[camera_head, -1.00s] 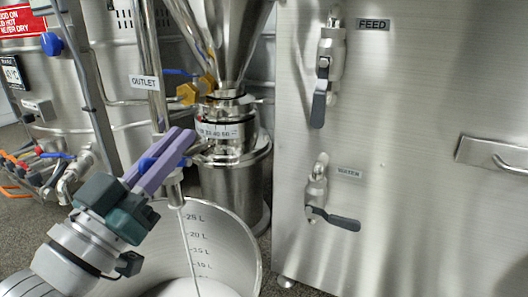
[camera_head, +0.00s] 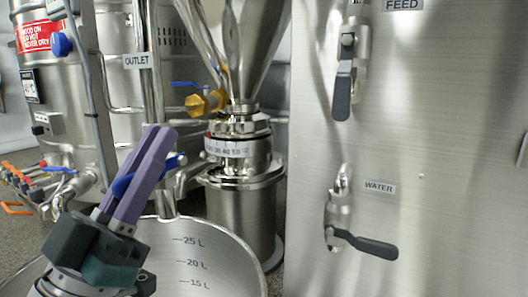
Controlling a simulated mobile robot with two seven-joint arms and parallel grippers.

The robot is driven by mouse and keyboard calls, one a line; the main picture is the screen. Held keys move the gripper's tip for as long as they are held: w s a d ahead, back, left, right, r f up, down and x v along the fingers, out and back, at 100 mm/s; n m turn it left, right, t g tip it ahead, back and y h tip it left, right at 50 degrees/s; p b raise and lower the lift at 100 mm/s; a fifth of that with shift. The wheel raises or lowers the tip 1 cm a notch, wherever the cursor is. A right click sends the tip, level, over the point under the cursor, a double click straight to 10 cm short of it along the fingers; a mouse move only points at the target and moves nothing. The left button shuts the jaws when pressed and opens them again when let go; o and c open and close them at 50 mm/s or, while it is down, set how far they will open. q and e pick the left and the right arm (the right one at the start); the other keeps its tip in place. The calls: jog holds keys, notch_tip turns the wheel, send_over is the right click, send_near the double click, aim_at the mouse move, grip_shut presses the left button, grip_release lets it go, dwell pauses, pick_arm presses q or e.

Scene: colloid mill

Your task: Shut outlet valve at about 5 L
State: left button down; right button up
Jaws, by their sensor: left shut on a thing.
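My left gripper (camera_head: 158,134) has purple fingers and comes up from the lower left. It is shut on the blue outlet valve handle (camera_head: 121,186), which shows on both sides of the fingers. The outlet spout (camera_head: 167,204) points down over the steel bucket (camera_head: 232,252), and I see no stream below it. The bucket has marks at 25 L, 20 L and 15 L; lower marks and the liquid surface are out of the frame. The OUTLET label (camera_head: 137,61) is on the pipe above. My right gripper is not in view.
The mill body (camera_head: 241,205) with its funnel (camera_head: 243,45) and a yellow valve (camera_head: 205,102) stands behind the bucket. On the steel panel at the right are a feed valve handle (camera_head: 343,88) and a water valve handle (camera_head: 367,245). Other pipework (camera_head: 47,180) is at the left.

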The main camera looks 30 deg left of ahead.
pick_arm(q)
jog(key=c, duration=0.9)
grip_release()
notch_tip(320, 180, up, 20)
jog(key=p, duration=1.5)
jog(key=shift+c, duration=0.4)
